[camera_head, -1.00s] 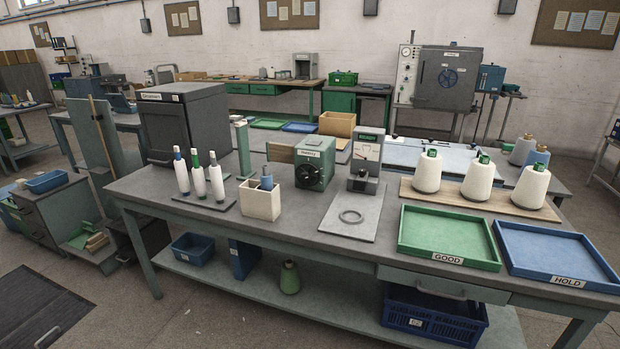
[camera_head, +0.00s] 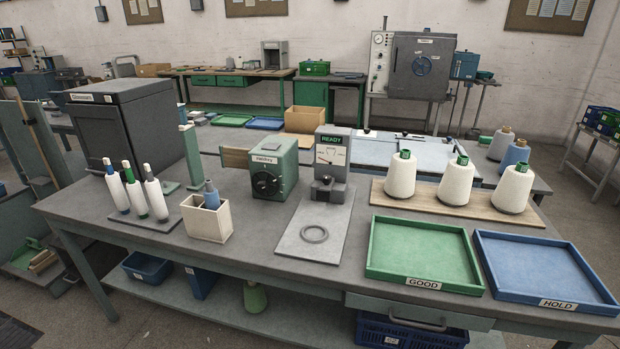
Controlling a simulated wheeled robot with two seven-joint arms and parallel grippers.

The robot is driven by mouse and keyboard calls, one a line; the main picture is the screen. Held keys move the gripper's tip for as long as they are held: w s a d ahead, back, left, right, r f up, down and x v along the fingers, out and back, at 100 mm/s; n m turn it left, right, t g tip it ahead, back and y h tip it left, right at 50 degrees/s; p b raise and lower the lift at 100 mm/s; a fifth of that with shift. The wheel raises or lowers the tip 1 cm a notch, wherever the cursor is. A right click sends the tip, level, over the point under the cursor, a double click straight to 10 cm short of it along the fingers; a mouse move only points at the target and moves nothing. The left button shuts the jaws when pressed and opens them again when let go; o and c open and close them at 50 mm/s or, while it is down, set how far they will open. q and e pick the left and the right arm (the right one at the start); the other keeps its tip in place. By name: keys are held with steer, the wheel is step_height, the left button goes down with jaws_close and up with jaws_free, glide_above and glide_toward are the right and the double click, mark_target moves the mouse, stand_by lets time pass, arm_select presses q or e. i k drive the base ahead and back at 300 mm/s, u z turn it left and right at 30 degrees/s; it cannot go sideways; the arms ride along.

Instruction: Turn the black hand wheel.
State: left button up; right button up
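The black hand wheel (camera_head: 266,184) is a dark round part on the front of a small green machine (camera_head: 287,165). The machine stands near the middle of the grey workbench and has a white label above the wheel. Nothing covers the wheel, but it is small in the view and its turned position cannot be read. Neither of my grippers is in view.
Left of the machine are a cream box (camera_head: 209,221) and a rack of bobbins (camera_head: 145,197). Right of it stands a gauge marked READY (camera_head: 330,155). A green tray (camera_head: 423,288) and a blue tray (camera_head: 545,300) lie at the right. Bare bench lies before the machine.

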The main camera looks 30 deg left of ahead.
mark_target(262, 186)
steer(key=z, duration=0.1)
steer(key=i, duration=0.75)
steer(key=u, duration=0.7)
steer(key=i, duration=0.55)
steer(key=u, duration=0.5)
